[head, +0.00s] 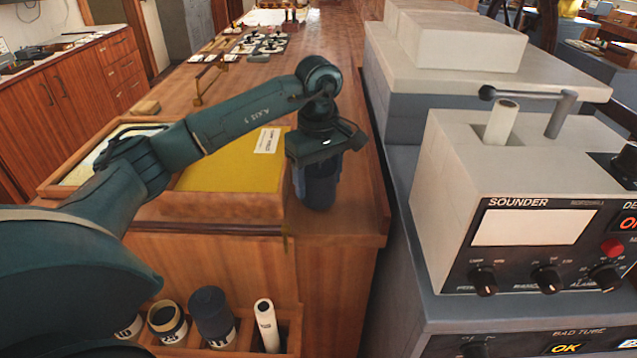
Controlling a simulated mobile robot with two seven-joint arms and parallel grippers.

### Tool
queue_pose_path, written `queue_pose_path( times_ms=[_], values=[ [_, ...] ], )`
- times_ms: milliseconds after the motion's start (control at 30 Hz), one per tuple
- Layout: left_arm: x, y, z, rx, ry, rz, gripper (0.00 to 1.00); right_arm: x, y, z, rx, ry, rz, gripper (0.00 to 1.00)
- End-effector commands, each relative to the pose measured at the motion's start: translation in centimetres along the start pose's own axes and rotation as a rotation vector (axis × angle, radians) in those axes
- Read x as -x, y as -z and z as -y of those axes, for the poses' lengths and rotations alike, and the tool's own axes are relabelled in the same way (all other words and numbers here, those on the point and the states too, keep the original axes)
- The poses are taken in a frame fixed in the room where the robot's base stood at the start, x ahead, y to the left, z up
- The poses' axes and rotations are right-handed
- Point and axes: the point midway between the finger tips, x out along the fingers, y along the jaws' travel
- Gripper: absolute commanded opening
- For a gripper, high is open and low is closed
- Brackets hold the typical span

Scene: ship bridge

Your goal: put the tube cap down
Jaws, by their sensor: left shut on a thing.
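My left gripper (317,172) points down over the near right corner of the wooden counter. It is shut on a dark blue cylinder, which looks like the tube cap (319,193). The gripper hides the upper part of the cap. The cap's lower end is at or just above the bare counter top (335,222); I cannot tell whether it touches. My right gripper is not in view.
A wooden rack (290,340) below holds an open tube (167,322), a dark-capped tube (212,312) and a white roll (266,322). A tray with a yellow folder (225,170) lies left of the cap. The sounder console (540,190) stands right, across a gap.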

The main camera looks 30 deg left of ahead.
Motion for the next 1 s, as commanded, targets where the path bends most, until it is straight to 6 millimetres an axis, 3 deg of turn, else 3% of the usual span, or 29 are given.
queue_pose_path(
  times_ms=[100,467,500,733,1000],
  values=[
    [-1.6,0.0,0.1,0.0,0.002,0.0,0.4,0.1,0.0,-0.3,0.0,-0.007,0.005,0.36],
    [-2.2,0.0,0.0,0.0,0.0,-0.001,0.4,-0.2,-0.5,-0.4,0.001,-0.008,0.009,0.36],
    [-2.0,0.0,0.0,0.0,0.0,0.0,0.65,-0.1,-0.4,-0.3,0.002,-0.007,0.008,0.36],
    [-2.0,0.0,0.0,0.0,0.0,0.0,0.84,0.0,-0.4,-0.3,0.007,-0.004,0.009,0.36],
    [-1.8,0.0,0.0,0.0,-0.001,0.0,0.84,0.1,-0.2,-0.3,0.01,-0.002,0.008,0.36]
  ],
)
